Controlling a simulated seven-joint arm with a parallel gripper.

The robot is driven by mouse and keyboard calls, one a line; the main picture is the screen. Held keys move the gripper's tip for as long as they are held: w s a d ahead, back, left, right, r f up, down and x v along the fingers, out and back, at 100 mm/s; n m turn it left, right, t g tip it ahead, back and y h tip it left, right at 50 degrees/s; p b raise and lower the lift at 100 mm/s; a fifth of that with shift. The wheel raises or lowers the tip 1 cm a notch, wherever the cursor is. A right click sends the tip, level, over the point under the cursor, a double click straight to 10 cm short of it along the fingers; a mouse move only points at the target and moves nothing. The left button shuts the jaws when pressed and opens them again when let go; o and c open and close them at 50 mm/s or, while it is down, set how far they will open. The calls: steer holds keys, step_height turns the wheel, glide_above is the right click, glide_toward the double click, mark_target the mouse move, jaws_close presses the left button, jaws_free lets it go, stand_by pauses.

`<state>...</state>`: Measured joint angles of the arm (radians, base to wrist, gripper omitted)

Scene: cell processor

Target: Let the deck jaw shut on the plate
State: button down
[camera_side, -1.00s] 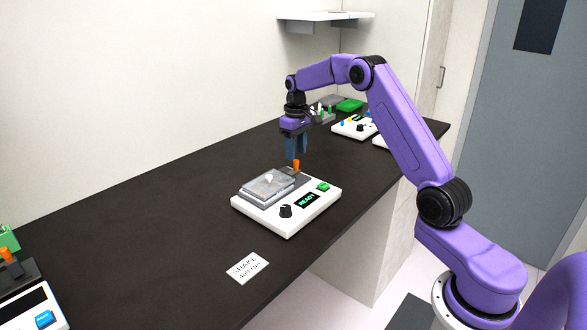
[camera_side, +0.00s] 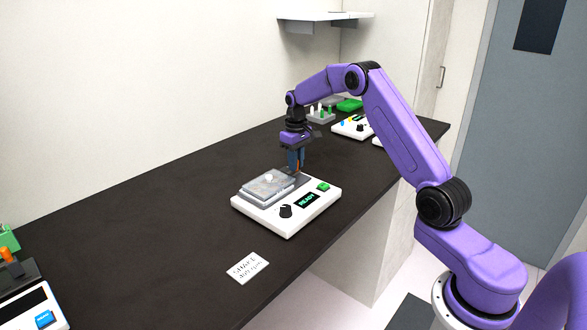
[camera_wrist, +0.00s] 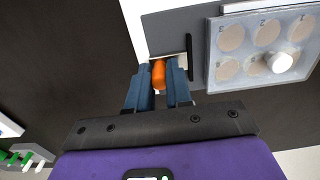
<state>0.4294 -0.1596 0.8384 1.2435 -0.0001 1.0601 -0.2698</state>
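The shaker (camera_side: 285,222) is a white box with a grey deck. A clear-lidded plate (camera_side: 267,184) with several round wells lies on the deck; it also shows at upper right in the wrist view (camera_wrist: 262,50). The deck jaw shows as a dark bar (camera_wrist: 184,70) beside the plate's left edge, with a gap between them. The jaw's orange knob (camera_wrist: 158,74) stands left of the bar. The side view mostly hides the knob.
The shaker's screen (camera_side: 307,200) reads READY, beside a green button (camera_side: 323,187) and a black dial (camera_side: 286,211). A white card (camera_side: 247,267) lies in front. Other devices stand at the bench's far end and near left. The bench between is clear.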

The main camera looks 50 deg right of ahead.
steer(key=shift+a, duration=0.7)
steer(key=c, duration=1)
jaws_free()
steer(key=shift+c, duration=0.2)
steer(key=shift+r, duration=0.15)
steer(key=shift+r, duration=2.85)
steer(key=shift+a, duration=0.1)
